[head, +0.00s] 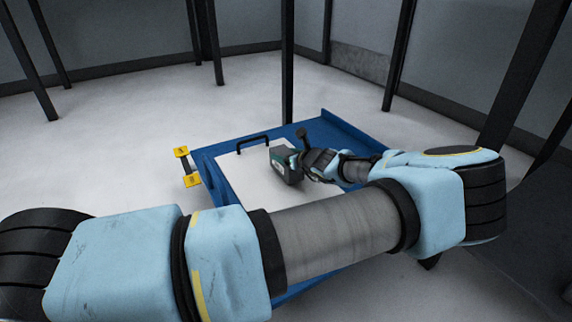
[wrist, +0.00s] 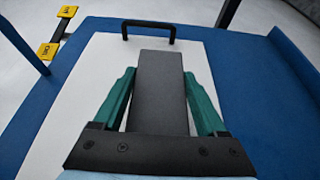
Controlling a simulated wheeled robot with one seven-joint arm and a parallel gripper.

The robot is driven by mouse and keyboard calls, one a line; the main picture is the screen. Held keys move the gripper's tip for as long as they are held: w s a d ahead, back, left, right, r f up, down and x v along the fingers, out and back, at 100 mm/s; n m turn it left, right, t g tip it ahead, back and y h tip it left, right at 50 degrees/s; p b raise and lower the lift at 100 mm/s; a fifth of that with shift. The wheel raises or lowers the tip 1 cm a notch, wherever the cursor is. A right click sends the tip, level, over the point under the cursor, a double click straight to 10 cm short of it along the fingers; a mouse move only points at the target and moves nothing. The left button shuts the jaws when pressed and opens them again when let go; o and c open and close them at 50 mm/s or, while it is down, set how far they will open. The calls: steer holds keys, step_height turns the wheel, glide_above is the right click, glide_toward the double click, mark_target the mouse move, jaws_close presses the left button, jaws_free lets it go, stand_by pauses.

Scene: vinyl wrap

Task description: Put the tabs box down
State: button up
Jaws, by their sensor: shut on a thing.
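The tabs box (wrist: 160,95) is a long dark grey block. It lies between the two teal fingers of my gripper (wrist: 159,80) in the wrist view, and the fingers are shut on its sides. In the head view my gripper (head: 295,163) is over the white panel (head: 241,177) on the blue table (head: 335,127), with the box (head: 284,168) at its end. The box's underside is hidden, so I cannot tell whether it touches the panel.
A black handle (head: 252,139) stands at the panel's far edge, beyond the box. Yellow blocks (head: 192,181) on a dark bar sit beside the table's left edge. A dark post (head: 288,70) rises behind the table. Bare blue surface shows right of the panel in the wrist view (wrist: 245,85).

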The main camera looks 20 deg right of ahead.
steer(key=shift+f, duration=0.85)
steer(key=o, duration=1.5)
steer(key=shift+r, duration=0.1)
steer(key=p+v, duration=0.6)
steer(key=v, duration=0.6)
steer(key=shift+p, duration=0.35)
